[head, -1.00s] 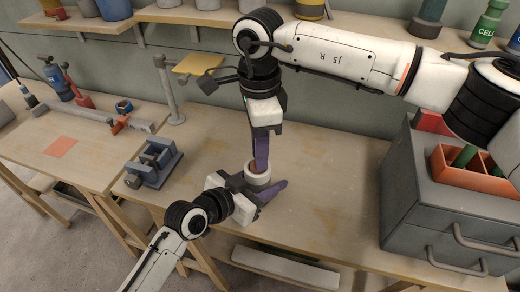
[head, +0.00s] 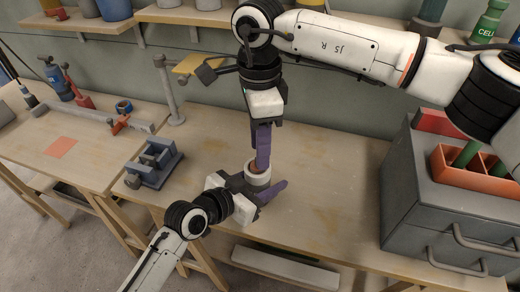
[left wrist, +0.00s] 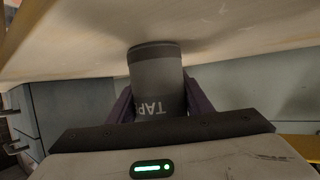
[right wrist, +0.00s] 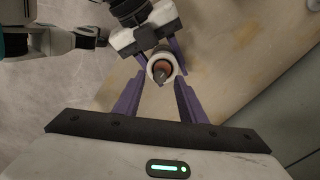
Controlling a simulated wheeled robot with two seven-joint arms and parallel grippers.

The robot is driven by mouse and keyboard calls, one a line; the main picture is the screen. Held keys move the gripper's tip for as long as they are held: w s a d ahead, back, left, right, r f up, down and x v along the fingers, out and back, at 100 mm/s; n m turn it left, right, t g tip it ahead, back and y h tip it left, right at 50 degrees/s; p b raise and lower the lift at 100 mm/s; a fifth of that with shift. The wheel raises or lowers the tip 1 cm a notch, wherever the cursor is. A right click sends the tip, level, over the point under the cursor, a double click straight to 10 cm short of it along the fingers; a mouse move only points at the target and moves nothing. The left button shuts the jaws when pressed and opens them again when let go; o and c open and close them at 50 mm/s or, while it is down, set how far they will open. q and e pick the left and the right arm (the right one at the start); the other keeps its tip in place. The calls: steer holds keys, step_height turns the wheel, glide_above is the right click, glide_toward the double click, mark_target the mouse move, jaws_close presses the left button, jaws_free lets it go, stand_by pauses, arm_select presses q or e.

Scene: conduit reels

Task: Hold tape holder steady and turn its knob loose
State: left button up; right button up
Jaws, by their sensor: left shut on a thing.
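The tape holder is a grey cylinder (left wrist: 158,85) with upside-down lettering starting "TAP" in the left wrist view. In the head view its pale round top (head: 256,177) shows above the bench. A brown-orange knob (right wrist: 162,73) sits in the middle of the pale ring in the right wrist view. My left gripper (head: 264,190) is shut on the holder, with a purple finger on each side. My right gripper (head: 260,165) points down from above. Its fingers (right wrist: 161,82) are spread on either side of the knob, with gaps showing. Its fingers partly hide the knob in the head view.
A blue-grey vise-like fixture (head: 153,163) stands on the bench to the left. A grey drawer cabinet (head: 440,215) with an orange divided tray (head: 470,178) stands at the right. The bench (head: 325,185) between holder and cabinet is clear.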

step_height(320, 180, up, 10)
steer(key=shift+w+r, duration=0.15)
stand_by(0.4)
arm_select(q)
steer(key=o, duration=1.3)
